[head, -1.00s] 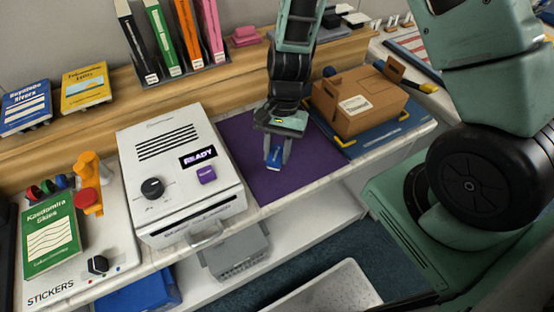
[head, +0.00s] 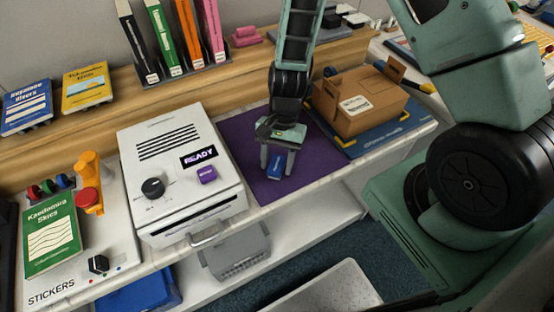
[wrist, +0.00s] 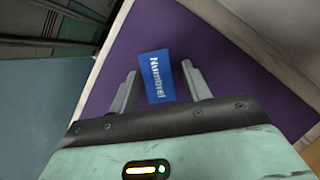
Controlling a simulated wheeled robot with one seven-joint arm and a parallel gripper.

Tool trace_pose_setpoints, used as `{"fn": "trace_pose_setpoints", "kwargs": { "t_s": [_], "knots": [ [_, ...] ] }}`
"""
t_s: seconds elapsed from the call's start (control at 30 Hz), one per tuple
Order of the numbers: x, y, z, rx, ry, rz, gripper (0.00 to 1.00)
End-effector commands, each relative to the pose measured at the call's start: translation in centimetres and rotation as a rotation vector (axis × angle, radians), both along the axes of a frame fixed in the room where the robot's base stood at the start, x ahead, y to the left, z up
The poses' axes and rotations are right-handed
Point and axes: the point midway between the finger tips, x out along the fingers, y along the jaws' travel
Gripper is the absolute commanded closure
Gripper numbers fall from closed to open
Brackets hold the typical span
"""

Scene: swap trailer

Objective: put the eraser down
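The eraser, with a blue sleeve and pale lettering, shows in the head view (head: 275,167) on the purple mat (head: 240,140), near the counter's front edge. My gripper (head: 277,163) is above it, fingers pointing down, one on each side. In the wrist view the eraser (wrist: 157,77) is between the two spread fingertips of my gripper (wrist: 160,80), with a narrow strip of purple on both sides. The fingers look apart from it. It appears to lie on the mat.
A white machine (head: 180,175) with a READY label stands left of the mat. A cardboard box (head: 358,105) sits on a blue mat (head: 375,137) to the right. Upright binders (head: 160,42) stand on the shelf behind. The counter's front edge is close.

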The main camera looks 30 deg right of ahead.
Motion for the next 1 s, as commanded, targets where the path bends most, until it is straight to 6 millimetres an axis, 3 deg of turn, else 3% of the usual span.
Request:
{"fn": "trace_pose_setpoints", "kwargs": {
  "t_s": [0.33,0.7,1.0],
  "knots": [
    [0.3,-0.4,1.4,-0.003,0.000,-0.001,0.49],
    [2.4,-2.4,8.1,-0.001,-0.003,-0.001,0.49],
    [3.1,-3.1,11.4,0.001,-0.003,0.010,0.49]
  ]
}}
